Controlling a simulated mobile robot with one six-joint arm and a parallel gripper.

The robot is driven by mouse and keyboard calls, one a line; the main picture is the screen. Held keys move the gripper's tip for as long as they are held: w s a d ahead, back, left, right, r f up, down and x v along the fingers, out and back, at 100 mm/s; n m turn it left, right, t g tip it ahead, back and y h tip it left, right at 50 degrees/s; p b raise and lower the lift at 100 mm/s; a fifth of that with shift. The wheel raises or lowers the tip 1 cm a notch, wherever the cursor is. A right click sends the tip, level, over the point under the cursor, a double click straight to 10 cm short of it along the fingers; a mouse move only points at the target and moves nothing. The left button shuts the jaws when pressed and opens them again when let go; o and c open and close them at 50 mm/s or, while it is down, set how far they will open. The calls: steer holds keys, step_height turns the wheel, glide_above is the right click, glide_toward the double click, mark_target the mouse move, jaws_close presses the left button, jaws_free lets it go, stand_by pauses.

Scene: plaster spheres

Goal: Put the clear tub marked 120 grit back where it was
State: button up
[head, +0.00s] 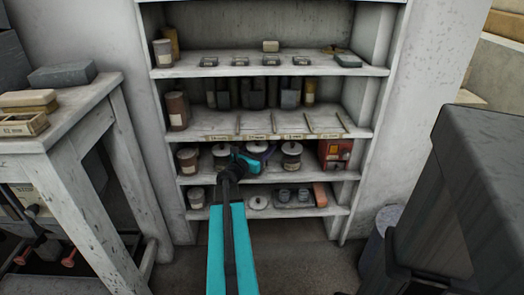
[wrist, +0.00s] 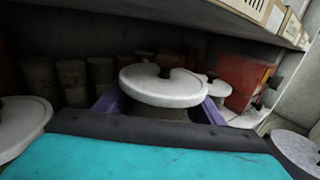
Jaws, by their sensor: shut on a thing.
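A tub with a round pale lid (wrist: 160,86) stands between the two purple fingers of my gripper (wrist: 160,106) in the wrist view. The gripper is shut on it. The lid has a dark notch at its far edge. The tub's body is mostly hidden below the lid, and no 120 grit marking is legible. In the head view my gripper (head: 258,153) reaches into the third shelf from the top, and it largely hides the held tub. I cannot tell whether the tub rests on the shelf board.
Lidded tubs stand on the same shelf to the left (head: 222,153) and right (head: 292,155) of my gripper. A red box (head: 335,154) is further right. Jars (wrist: 72,82) stand behind. The labelled shelf edge (head: 270,136) runs close above. A workbench (head: 60,115) is at the left.

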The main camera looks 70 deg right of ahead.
steer(key=shift+w+d+f, duration=0.1)
steer(key=shift+w+d, duration=0.2)
steer(key=shift+d, duration=0.6)
steer(key=shift+w+d+f, duration=0.1)
steer(key=shift+w+d, duration=0.15)
steer(key=shift+d, duration=0.6)
steer(key=shift+f+b, duration=0.65)
steer(key=shift+f, duration=1.05)
steer(key=shift+f, duration=0.15)
steer(key=o, duration=1.1)
steer(key=shift+o, duration=0.2)
